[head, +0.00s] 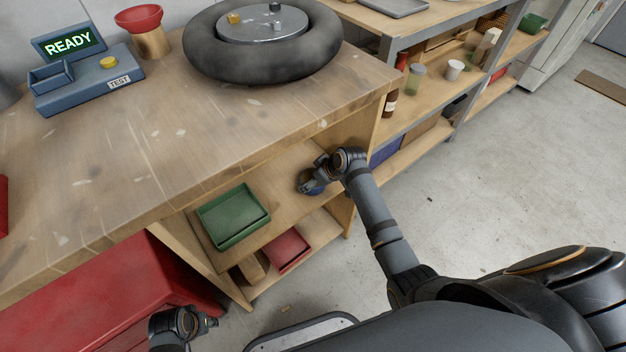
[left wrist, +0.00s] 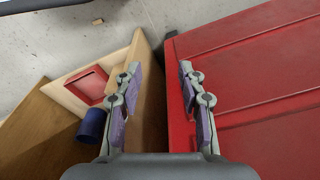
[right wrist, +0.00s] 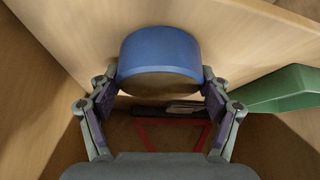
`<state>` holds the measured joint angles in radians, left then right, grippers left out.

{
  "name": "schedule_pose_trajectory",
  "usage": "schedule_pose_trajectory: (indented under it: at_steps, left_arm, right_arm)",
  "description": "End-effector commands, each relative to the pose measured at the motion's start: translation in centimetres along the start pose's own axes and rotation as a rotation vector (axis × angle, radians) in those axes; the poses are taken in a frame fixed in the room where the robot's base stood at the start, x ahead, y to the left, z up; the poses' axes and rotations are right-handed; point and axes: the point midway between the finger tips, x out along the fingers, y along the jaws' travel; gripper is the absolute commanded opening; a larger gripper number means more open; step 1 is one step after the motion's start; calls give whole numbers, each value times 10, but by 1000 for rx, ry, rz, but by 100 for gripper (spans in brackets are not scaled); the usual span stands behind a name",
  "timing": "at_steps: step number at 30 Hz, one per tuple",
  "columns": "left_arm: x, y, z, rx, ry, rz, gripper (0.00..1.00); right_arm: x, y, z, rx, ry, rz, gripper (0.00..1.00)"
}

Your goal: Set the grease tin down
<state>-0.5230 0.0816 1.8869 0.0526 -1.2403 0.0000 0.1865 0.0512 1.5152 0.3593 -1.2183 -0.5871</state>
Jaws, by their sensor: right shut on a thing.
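The grease tin appears to be the blue round tin (right wrist: 160,52) between the fingers of my right gripper (right wrist: 159,76). My right gripper (head: 312,180) is shut on it at the right end of the workbench's middle shelf, with a little blue of the tin (head: 314,191) showing in the head view. I cannot tell whether the tin touches the shelf (head: 285,178). My left gripper (head: 208,322) is low by the red cabinet. In the left wrist view its fingers (left wrist: 160,68) are apart and empty.
A green tray (head: 233,217) sits left of the right gripper on the same shelf. A red tray (head: 287,250) is on the shelf below. The bench's side panel (head: 362,125) is close on the right. The red cabinet (head: 130,290) stands beside my left gripper.

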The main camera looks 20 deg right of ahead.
Motion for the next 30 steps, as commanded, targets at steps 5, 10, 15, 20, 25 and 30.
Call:
schedule_pose_trajectory:
  at_steps: [5, 10, 15, 20, 25, 30]
  left_arm:
    - [0, 0, 0, 0, 0, 0, 40]
    - [0, 0, 0, 0, 1, 0, 40]
    - [0, 0, 0, -1, 1, 1, 40]
    - [0, 0, 0, -1, 1, 1, 40]
    - [-2, 0, -1, 0, 3, 0, 40]
    - [28, -8, 11, -4, -3, -16, 40]
  right_arm:
    - [0, 0, 0, 0, 2, 1, 34]
    - [2, 0, 2, 0, 0, 0, 91]
    - [2, 0, 2, 0, 0, 0, 100]
    - [2, 0, 2, 0, 0, 0, 100]
    - [-4, 0, -1, -1, 0, 1, 100]
    - [-33, 1, -2, -2, 0, 2, 100]
